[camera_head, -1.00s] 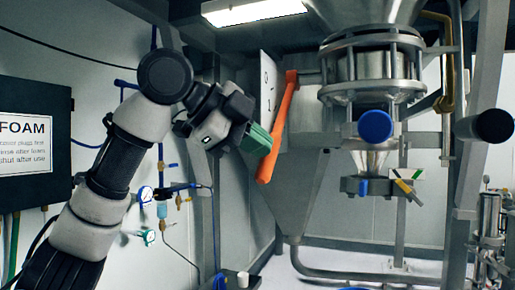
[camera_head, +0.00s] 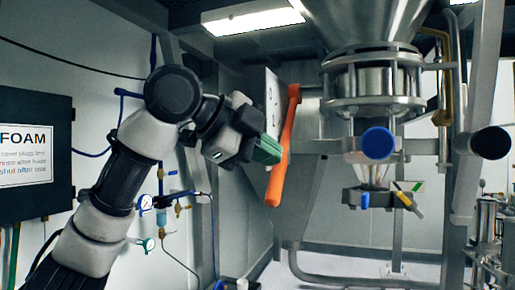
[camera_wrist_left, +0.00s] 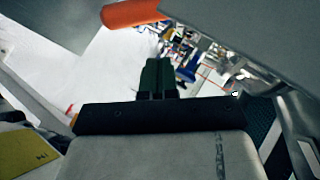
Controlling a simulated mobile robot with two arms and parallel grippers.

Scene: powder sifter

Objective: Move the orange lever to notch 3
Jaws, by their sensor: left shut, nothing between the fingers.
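The orange lever (camera_head: 285,148) hangs down from a pivot at its top, beside a pale notch plate (camera_head: 272,100) in the head view. It is nearly upright, with its lower end slightly to the left. The plate's notch marks are too small to read now. My left gripper (camera_head: 268,150), with green fingers, is shut and empty. Its fingertips are at the left side of the lever's lower half; I cannot tell whether they touch it. In the left wrist view the lever's orange end (camera_wrist_left: 136,13) shows at the top, beyond the closed green fingers (camera_wrist_left: 158,76). My right gripper is not in view.
A steel sifter (camera_head: 372,80) with a blue round knob (camera_head: 378,143) stands right of the lever. A black box with a FOAM sign (camera_head: 26,155) is on the left wall. Gauges and pipes (camera_head: 147,202) are behind my left arm.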

